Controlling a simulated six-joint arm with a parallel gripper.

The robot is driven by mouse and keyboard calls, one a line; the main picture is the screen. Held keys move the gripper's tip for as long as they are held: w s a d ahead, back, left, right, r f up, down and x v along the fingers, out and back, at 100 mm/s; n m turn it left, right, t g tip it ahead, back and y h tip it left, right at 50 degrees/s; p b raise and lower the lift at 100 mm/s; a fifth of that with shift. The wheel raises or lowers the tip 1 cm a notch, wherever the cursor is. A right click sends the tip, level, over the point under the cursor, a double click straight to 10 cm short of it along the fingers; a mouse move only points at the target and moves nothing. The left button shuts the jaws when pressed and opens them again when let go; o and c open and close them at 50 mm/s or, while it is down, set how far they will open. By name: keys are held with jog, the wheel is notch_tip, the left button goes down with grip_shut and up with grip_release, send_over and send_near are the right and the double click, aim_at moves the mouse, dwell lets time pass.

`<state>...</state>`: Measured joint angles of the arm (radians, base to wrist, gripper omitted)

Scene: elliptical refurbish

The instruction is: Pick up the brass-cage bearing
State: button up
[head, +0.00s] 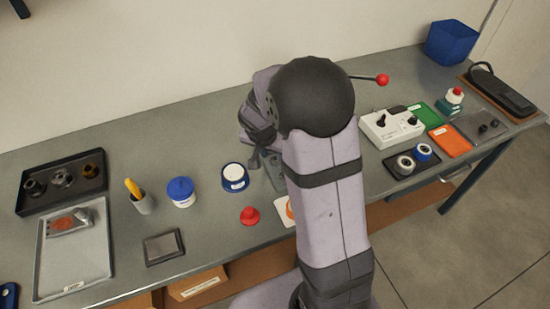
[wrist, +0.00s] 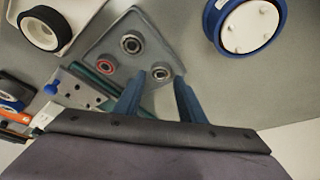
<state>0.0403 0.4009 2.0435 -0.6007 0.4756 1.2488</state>
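In the wrist view, a grey tray (wrist: 128,22) holds three small ring bearings. One bearing (wrist: 162,72) shows a pale, slightly brassy centre and appears between my fingertips. A bearing with a red ring (wrist: 105,68) is to the left, and a dark-and-silver bearing (wrist: 131,43) is further up the tray. Cage colours are hard to tell at this size. My gripper (wrist: 160,77) has its blue fingers apart, one on each side of the pale-centred bearing in the picture; contact cannot be told. In the head view my arm hides the gripper and most of the tray (head: 273,171).
A blue-rimmed white round container (head: 235,178) stands close to the tray, also in the wrist view (wrist: 246,27). A red knob-like piece (head: 250,215) and blue-lidded jar (head: 181,192) stand left. A white control box (head: 391,127) is right.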

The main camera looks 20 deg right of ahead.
aim_at(274, 161)
jog(key=shift+x, duration=1.25)
jog(key=c, duration=0.8)
jog(key=shift+r, duration=0.15)
notch_tip(274, 161, up, 10)
jog(key=shift+s+a+r+n+t+y+p, duration=0.25)
jog(key=shift+a+n+p, duration=0.45)
jog(key=shift+a, duration=1.55)
jog(key=shift+s+a+n+y+p, duration=0.3)
jog(key=shift+a+n+p, duration=0.45)
jog(key=shift+a, duration=1.45)
jog(key=shift+s+a+r+n+t+y+p, duration=0.25)
jog(key=shift+a+n+p, duration=0.45)
jog(key=shift+a, duration=1.55)
